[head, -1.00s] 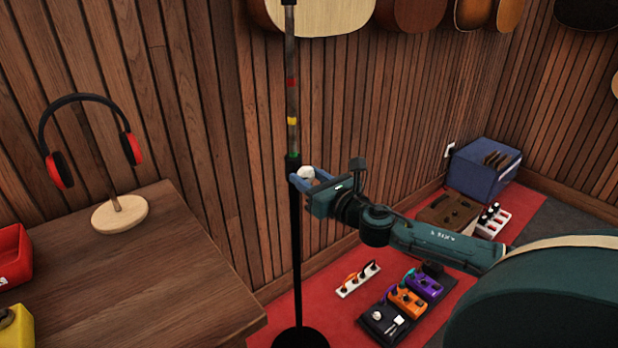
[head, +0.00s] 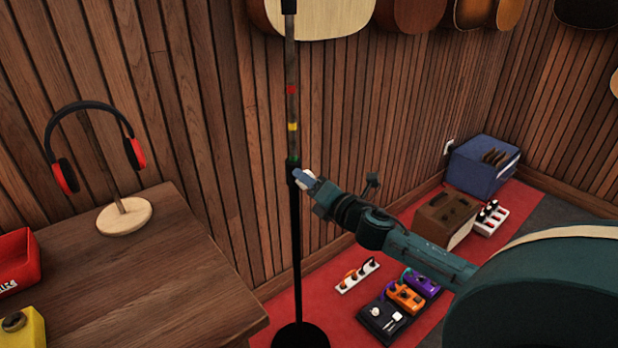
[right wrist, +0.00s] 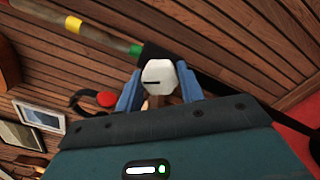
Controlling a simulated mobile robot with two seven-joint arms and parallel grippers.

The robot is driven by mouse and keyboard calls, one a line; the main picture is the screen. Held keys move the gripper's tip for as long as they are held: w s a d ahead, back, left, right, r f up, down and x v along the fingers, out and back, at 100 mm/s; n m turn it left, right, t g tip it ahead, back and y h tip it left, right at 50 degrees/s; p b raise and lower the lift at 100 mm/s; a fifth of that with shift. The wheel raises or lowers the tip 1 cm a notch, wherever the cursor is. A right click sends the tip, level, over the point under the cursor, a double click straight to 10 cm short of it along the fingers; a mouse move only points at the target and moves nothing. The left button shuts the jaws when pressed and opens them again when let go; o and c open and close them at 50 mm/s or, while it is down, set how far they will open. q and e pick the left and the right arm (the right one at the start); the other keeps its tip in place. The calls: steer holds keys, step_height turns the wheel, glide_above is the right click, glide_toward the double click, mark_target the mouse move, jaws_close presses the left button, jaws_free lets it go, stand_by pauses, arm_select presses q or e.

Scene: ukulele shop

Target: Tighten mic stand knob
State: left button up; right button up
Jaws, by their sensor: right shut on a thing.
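The mic stand (head: 296,240) stands upright in the middle of the head view. Its upper pole carries red, yellow and green bands, and its round black base is at the bottom edge. The white knob (right wrist: 159,77) with a dark line across its face sits at the black collar (right wrist: 152,52) in the right wrist view. My right gripper (head: 303,177) is at the collar, with its blue fingers on both sides of the knob, shut on it. The gripper mostly hides the knob in the head view. My left gripper is not in view.
A wooden table (head: 150,270) at left holds headphones on a stand (head: 124,216), a red box (head: 18,262) and a yellow object (head: 22,330).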

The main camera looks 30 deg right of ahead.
steer(key=m+p, duration=0.2)
steer(key=m, duration=0.2)
steer(key=shift+m, duration=0.4)
stand_by(0.4)
steer(key=o, duration=1)
steer(key=s+d, duration=0.1)
steer(key=s, duration=1.2)
